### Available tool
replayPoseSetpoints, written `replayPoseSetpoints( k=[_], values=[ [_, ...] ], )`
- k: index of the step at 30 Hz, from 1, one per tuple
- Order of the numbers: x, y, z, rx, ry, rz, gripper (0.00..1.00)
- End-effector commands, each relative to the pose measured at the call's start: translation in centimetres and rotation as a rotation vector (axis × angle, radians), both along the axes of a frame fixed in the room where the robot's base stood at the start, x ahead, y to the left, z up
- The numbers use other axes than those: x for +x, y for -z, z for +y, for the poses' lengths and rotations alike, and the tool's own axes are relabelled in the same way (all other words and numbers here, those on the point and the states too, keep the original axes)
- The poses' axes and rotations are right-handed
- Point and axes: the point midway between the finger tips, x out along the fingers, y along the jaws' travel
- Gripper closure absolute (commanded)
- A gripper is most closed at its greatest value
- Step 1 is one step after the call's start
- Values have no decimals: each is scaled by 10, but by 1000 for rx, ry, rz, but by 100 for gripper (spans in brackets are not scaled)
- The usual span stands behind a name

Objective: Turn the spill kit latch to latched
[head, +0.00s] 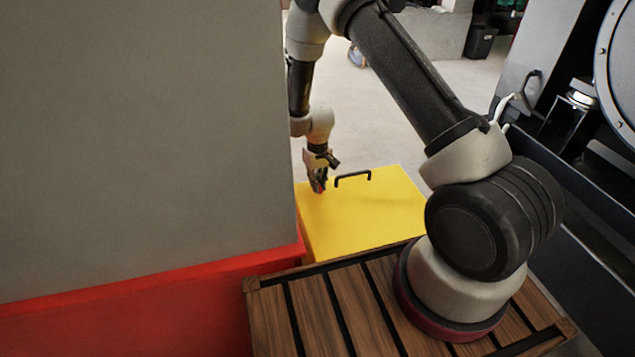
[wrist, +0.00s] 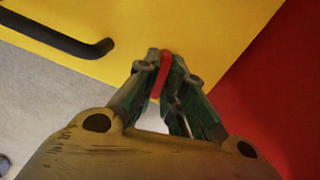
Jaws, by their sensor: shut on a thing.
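The spill kit is a yellow box (head: 360,215) with a black handle (head: 353,176) on its top. It also fills the upper part of the wrist view (wrist: 190,25), with the black handle (wrist: 70,38) at the upper left. A small red latch (wrist: 162,75) sits between my fingers near the box's edge. My gripper (head: 320,188) is at the left part of the box top, left of the handle. In the wrist view my gripper (wrist: 165,62) is shut on the red latch. The fingers hide part of the latch, and I cannot tell its exact angle.
A large grey block (head: 140,130) with a red base (head: 150,300) stands close on the left. It leaves little room beside my gripper. Dark machinery (head: 590,220) stands on the right. Pale floor (head: 400,125) is open behind the box.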

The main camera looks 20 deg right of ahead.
Motion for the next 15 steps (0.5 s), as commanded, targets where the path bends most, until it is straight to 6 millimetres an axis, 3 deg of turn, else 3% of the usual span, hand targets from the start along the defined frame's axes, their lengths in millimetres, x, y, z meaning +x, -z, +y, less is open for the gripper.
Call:
replayPoseSetpoints(
  k=[15],
  values=[
    [1, 0, 0, 0, 195, -1, 100]
  ],
)
